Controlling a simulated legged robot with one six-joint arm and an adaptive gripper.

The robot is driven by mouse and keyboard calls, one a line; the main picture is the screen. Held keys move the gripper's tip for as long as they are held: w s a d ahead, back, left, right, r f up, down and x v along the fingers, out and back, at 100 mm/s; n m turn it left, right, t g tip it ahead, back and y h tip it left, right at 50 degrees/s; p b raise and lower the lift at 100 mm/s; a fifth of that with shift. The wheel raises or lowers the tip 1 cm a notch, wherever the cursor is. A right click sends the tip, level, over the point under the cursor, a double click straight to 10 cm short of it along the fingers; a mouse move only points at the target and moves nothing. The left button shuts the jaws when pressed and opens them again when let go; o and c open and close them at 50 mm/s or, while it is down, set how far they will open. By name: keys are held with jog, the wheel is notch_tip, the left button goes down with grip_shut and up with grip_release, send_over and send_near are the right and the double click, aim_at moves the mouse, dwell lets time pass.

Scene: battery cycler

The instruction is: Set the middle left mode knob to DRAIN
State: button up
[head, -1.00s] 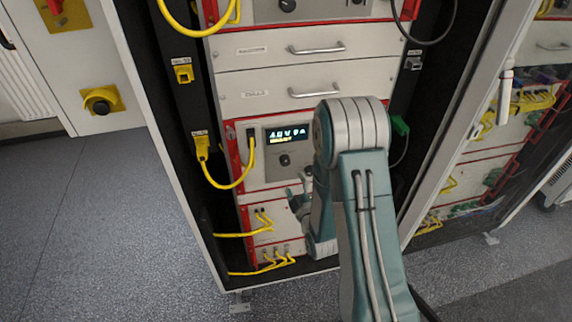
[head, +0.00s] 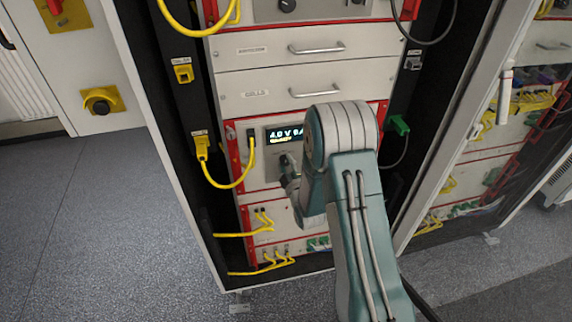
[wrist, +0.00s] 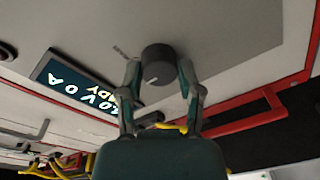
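The mode knob (wrist: 158,62) is a dark round knob on a light grey panel in the wrist view, with a pale mark on its lower-left face. My gripper (wrist: 159,68) is open, with one finger to each side of the knob. I cannot tell whether either finger touches it. The lit display (wrist: 77,86) beside it appears upside down and shows voltage, current and READY. In the head view my gripper (head: 287,166) is in front of the panel just below the display (head: 286,134), and it mostly hides the knob there. The marks around the knob are too small to read.
A yellow cable (head: 248,172) hangs just left of the display panel. Red rails (wrist: 245,110) frame the unit. Drawers with handles (head: 317,47) are above, and more yellow cables (head: 265,265) are below. The rack's right post (head: 455,130) stands beside my arm.

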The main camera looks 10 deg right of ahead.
grip_shut()
jog(key=shift+f, duration=0.1)
jog(key=m, duration=0.3)
jog(key=shift+m, duration=0.3)
jog(key=m, duration=0.4)
jog(key=shift+t, duration=0.3)
jog(key=shift+f+m, duration=0.1)
jog(key=shift+m, duration=0.3)
jog(key=o, duration=1.1)
grip_release()
jog(key=shift+c, duration=0.2)
